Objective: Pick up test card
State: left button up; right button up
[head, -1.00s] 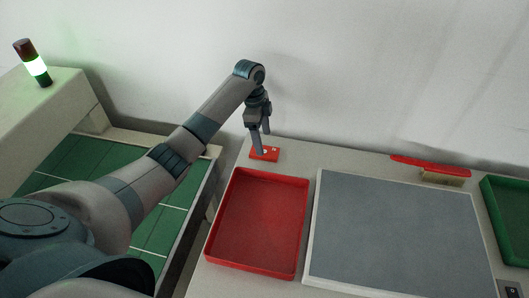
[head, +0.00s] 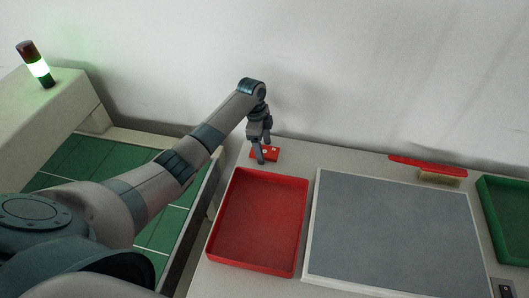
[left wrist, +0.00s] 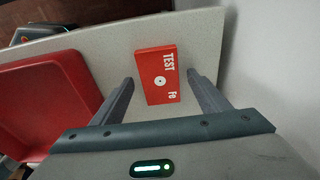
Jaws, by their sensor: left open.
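The test card (head: 271,153) is a small red card lying on the table behind the red tray. In the left wrist view the card (left wrist: 157,75) shows white "TEST" and "Fe" lettering and a round white mark with a dark centre. My left gripper (head: 263,160) is open at the card, its fingers partly in front of it in the head view. In the left wrist view the left gripper (left wrist: 160,90) has one finger to either side of the card, with gaps between. My right gripper is not in view.
The red tray (head: 240,262) stands just in front of the card. A grey mat (head: 395,225) with a pale frame lies to its right. A red-handled brush (head: 430,167) lies behind the mat. A green tray (head: 503,215) is at the far right. The wall rises close behind.

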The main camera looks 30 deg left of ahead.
aim_at(264, 151)
pick_arm(q)
jog(key=shift+c, duration=0.4)
jog(key=c, duration=1.1)
jog(key=shift+r, duration=0.1)
jog(key=shift+w+r+b, duration=0.1)
jog(key=shift+r+b, duration=0.3)
jog(key=shift+r, duration=0.35)
notch_tip(264, 151, up, 2)
jog(key=shift+r+b, duration=0.25)
jog(key=shift+b, duration=0.3)
jog(key=d+r+b, duration=0.3)
jog(key=d+r, duration=0.4)
jog(key=d, duration=0.4)
jog(key=shift+s+d, duration=0.2)
jog(key=shift+d, duration=0.15)
